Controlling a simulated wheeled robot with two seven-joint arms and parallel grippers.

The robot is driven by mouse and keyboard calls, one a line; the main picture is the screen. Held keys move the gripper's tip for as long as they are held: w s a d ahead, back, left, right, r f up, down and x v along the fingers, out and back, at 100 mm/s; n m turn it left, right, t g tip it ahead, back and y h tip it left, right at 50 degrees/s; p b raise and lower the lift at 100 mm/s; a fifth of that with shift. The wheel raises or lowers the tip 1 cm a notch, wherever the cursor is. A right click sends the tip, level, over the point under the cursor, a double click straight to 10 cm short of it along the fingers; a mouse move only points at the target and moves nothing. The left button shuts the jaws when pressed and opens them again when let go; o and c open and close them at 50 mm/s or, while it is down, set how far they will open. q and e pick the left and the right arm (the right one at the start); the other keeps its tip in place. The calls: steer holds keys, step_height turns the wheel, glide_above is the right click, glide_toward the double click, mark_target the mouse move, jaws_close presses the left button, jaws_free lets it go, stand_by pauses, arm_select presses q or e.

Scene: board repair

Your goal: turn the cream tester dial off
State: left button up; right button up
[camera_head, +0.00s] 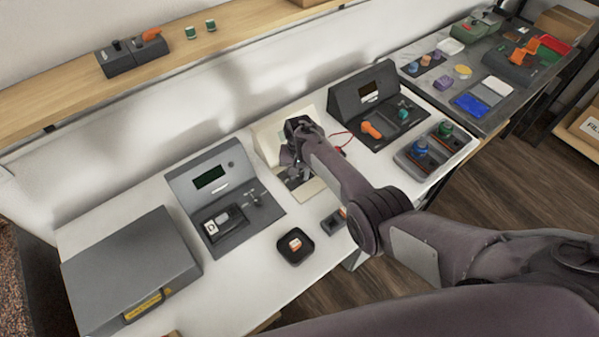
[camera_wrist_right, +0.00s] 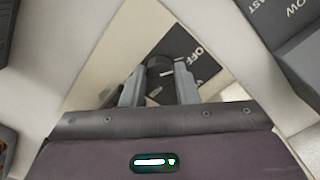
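The cream tester (camera_head: 268,137) stands on the white bench, mostly hidden behind my right arm and gripper. In the right wrist view its cream casing (camera_wrist_right: 105,50) surrounds a dark panel with the word OFF. The dark round tester dial (camera_wrist_right: 160,72) lies between the fingertips of my right gripper (camera_wrist_right: 161,80). OFF is printed just right of the dial. The fingers stand apart on either side of the dial; I cannot tell whether they press on it. In the head view the right gripper (camera_head: 298,150) is over the tester's panel. My left gripper is not in view.
A grey tester (camera_head: 205,165) stands left and a dark tester (camera_head: 350,100) right of the cream one. A black tray (camera_head: 281,250) lies in front, and a grey case (camera_head: 130,265) at far left. A tray with coloured knobs (camera_head: 460,143) sits right.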

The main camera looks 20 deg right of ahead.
mark_target(300, 176)
steer(key=o, duration=0.4)
steer(key=shift+r+p, duration=0.5)
steer(key=shift+r, duration=3.45)
steer(key=shift+s+f, duration=0.1)
